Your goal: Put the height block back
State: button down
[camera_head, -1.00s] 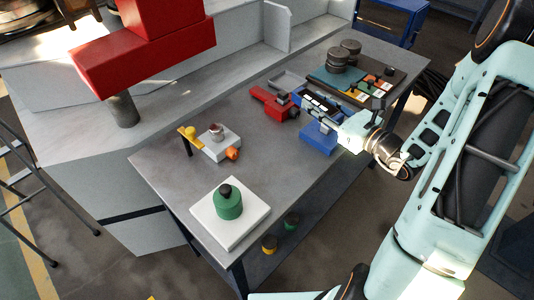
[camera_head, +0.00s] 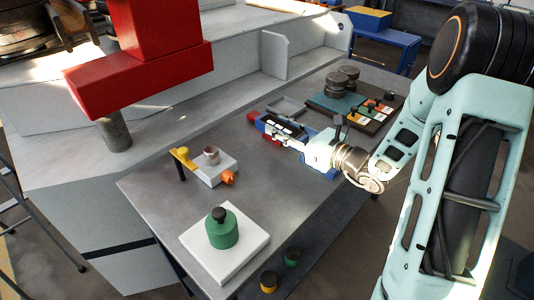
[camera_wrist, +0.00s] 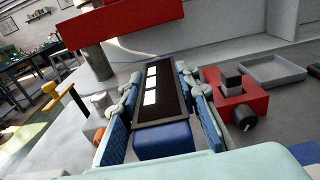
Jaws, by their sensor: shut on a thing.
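My gripper (camera_wrist: 165,100) is shut on a long block with a dark top (camera_wrist: 160,88) and white patches; I take it for the height block. Blue textured finger pads press on its two long sides. A blue face (camera_wrist: 165,140) shows between the fingers at its near end; I cannot tell whether it belongs to the same block. In the head view the dark block (camera_head: 282,127) sits in my gripper (camera_head: 285,130) over the far half of the table. Whether its underside touches anything is hidden.
A red fixture (camera_wrist: 235,95) with a dark knob stands right of my gripper, beside a grey tray (camera_wrist: 272,70). A dark board (camera_head: 372,118) with small parts lies beyond. A white plate (camera_head: 225,262) bears a green container (camera_head: 222,232). A red machine head (camera_head: 140,80) overhangs at left.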

jog(key=a+f, duration=0.1)
jog(key=f, duration=0.1)
jog(key=a+f, duration=0.2)
jog(key=shift+s+a+f, duration=0.15)
jog(key=shift+s, duration=0.05)
jog(key=f, duration=0.2)
jog(key=f+b, duration=0.1)
jog(key=shift+a+f, duration=0.1)
jog(key=shift+a, duration=0.15)
jog(key=shift+f, duration=0.15)
jog(key=shift+f+b, duration=0.6)
jog(key=shift+f, duration=0.1)
jog(key=c, duration=1.5)
grip_release()
jog(key=shift+o, duration=0.2)
jog(key=shift+s+r, duration=0.1)
jog(key=shift+r, duration=0.05)
